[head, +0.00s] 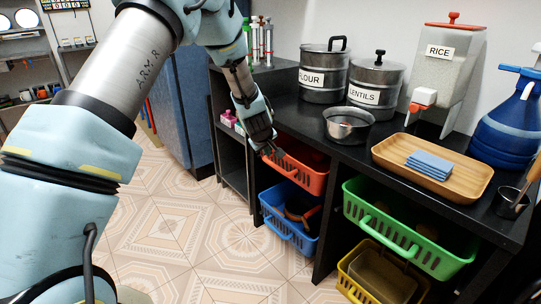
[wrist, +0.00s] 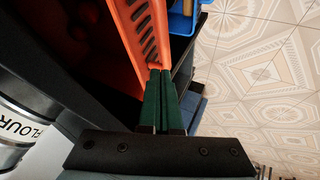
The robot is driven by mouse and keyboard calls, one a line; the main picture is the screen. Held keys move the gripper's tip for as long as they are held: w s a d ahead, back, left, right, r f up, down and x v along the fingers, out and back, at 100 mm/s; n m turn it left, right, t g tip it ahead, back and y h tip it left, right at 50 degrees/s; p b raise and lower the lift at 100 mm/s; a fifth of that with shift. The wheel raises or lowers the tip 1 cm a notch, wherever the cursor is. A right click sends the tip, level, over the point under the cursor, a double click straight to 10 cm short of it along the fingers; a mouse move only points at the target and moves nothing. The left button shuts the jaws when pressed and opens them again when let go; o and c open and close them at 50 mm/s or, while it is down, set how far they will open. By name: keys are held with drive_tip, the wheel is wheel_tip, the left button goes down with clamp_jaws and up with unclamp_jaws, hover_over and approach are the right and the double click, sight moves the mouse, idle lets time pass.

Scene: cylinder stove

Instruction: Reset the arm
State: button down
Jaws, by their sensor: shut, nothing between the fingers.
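My arm reaches across the head view from the left, with the forearm bent down toward the black counter. My gripper (head: 273,154) hangs low at the counter's front, beside the orange-red basket (head: 301,174). In the wrist view its two green fingers (wrist: 160,72) are together with nothing between them. Their tips are right at the edge of the orange basket (wrist: 140,35); I cannot tell whether they touch it.
Blue (head: 291,232), green (head: 395,240) and yellow (head: 378,280) baskets sit under the counter (head: 325,148). On top are flour (head: 323,75) and lentils (head: 375,85) pots, a metal bowl (head: 348,125) and a wooden tray (head: 440,182). The tiled floor at left is open.

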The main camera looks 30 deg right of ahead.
drive_tip(key=s+a+r+y, duration=0.1)
drive_tip(key=a+r, duration=0.2)
drive_tip(key=a, duration=0.5)
drive_tip(key=s+a+r+m+g, duration=0.1)
drive_tip(key=a+r, duration=0.3)
drive_tip(key=a, duration=0.3)
drive_tip(key=s+a+r+y, duration=0.1)
drive_tip(key=s+a+r, duration=0.15)
drive_tip(key=a, duration=0.55)
drive_tip(key=s+a+r+g+y, duration=0.1)
drive_tip(key=s+a+g, duration=0.1)
drive_tip(key=s+a, duration=0.65)
drive_tip(key=s+a+r+g+y, duration=0.15)
drive_tip(key=s+a, duration=0.25)
drive_tip(key=a, duration=0.9)
wheel_tip(320, 180, up, 19)
drive_tip(key=m+p, duration=0.1)
drive_tip(key=p, duration=1.8)
drive_tip(key=shift+s+d, duration=0.15)
drive_tip(key=shift+d, duration=0.05)
drive_tip(key=shift+r, duration=0.1)
